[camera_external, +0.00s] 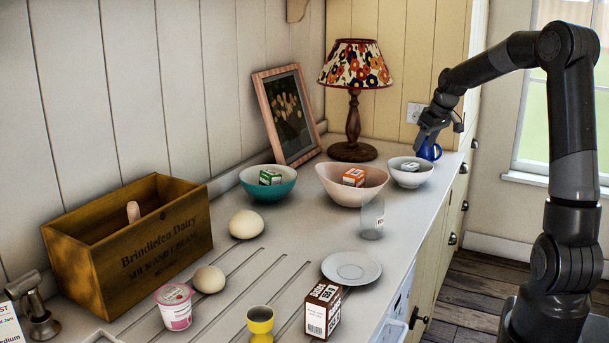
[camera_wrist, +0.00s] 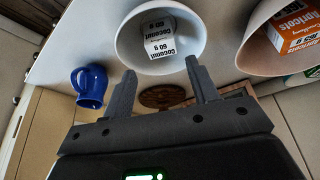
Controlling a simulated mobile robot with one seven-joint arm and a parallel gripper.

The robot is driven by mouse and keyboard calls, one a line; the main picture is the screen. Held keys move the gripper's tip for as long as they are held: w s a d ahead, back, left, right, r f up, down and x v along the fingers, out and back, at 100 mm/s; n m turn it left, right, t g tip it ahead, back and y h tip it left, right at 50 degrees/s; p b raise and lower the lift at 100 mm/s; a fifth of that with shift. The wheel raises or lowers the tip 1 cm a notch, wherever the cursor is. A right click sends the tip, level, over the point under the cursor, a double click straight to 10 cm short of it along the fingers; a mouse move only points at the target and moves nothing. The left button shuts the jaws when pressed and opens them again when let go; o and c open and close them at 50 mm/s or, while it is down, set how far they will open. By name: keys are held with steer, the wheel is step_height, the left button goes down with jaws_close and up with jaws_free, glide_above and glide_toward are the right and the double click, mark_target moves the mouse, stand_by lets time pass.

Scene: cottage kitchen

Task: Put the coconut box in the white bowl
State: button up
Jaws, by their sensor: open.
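The coconut box (camera_wrist: 160,38), white with dark print, lies inside the small white bowl (camera_wrist: 128,48) in the wrist view. In the outside view the box (camera_external: 409,166) shows above the rim of the white bowl (camera_external: 411,181) at the back right of the counter. My gripper (camera_external: 419,146) is above and just behind the bowl, apart from the box. In the wrist view my gripper (camera_wrist: 160,76) has its two fingers spread with nothing between them.
A blue mug (camera_wrist: 90,86) stands close to the white bowl. A pink bowl (camera_external: 338,192) holding an apricots box (camera_wrist: 294,32) is beside it, then a teal bowl (camera_external: 268,190). A clear glass (camera_external: 372,218) and a saucer (camera_external: 351,267) stand in front.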

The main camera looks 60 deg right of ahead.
steer(key=a+r+n, duration=0.1)
steer(key=a+r, duration=0.2)
steer(key=a, duration=0.9)
steer(key=a+r+n, duration=0.1)
steer(key=a+r, duration=0.3)
steer(key=a, duration=0.8)
steer(key=s+a+f+n+t+y, duration=0.1)
steer(key=s+a+n, duration=0.1)
steer(key=s+a, duration=1.4)
steer(key=shift+a+f+n+t+y, duration=0.3)
steer(key=shift+a+f+y, duration=0.1)
steer(key=shift+a, duration=0.85)
